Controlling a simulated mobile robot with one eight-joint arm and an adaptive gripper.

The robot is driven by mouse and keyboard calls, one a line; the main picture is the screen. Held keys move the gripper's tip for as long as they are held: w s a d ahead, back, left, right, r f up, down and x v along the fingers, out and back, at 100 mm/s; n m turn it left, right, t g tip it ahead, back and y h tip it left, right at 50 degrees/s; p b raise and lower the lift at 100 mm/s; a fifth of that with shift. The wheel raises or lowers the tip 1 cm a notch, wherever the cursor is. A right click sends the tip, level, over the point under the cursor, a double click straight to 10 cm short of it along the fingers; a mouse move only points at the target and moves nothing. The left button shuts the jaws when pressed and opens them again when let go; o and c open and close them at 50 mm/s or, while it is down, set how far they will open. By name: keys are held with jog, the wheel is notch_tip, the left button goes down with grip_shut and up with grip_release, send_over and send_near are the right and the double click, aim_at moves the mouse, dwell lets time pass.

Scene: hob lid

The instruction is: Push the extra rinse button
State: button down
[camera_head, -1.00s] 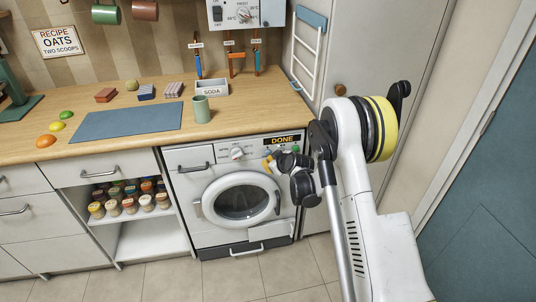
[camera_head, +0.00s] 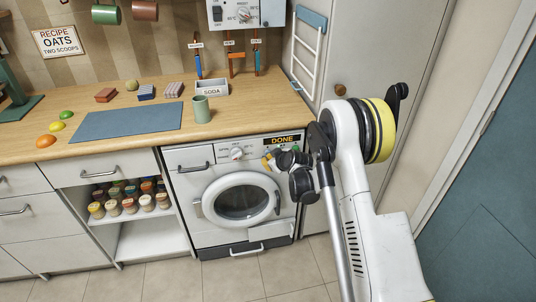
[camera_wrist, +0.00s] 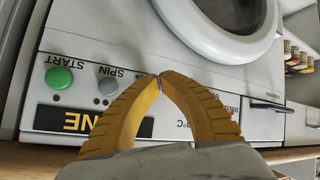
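The washing machine (camera_head: 215,231) stands under the counter, with its control panel (camera_head: 207,154) along the top. In the wrist view the panel appears upside down, with a green START button (camera_wrist: 59,79) and a grey SPIN button (camera_wrist: 109,86). I see no button labelled extra rinse; part of the panel is hidden behind my fingers. My gripper (camera_wrist: 158,79) has its two yellow fingertips together with nothing between them. It is in front of the panel, right of the dial (camera_head: 236,153) in the head view. I cannot tell whether the tips touch the panel.
The display (camera_head: 283,140) reads DONE. The round door (camera_head: 242,202) below the panel is closed. A tall cabinet stands to the right.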

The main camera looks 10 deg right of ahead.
jog(key=shift+w, duration=0.35)
dwell(0.3)
jog(key=shift+s, duration=0.95)
jog(key=s, duration=0.6)
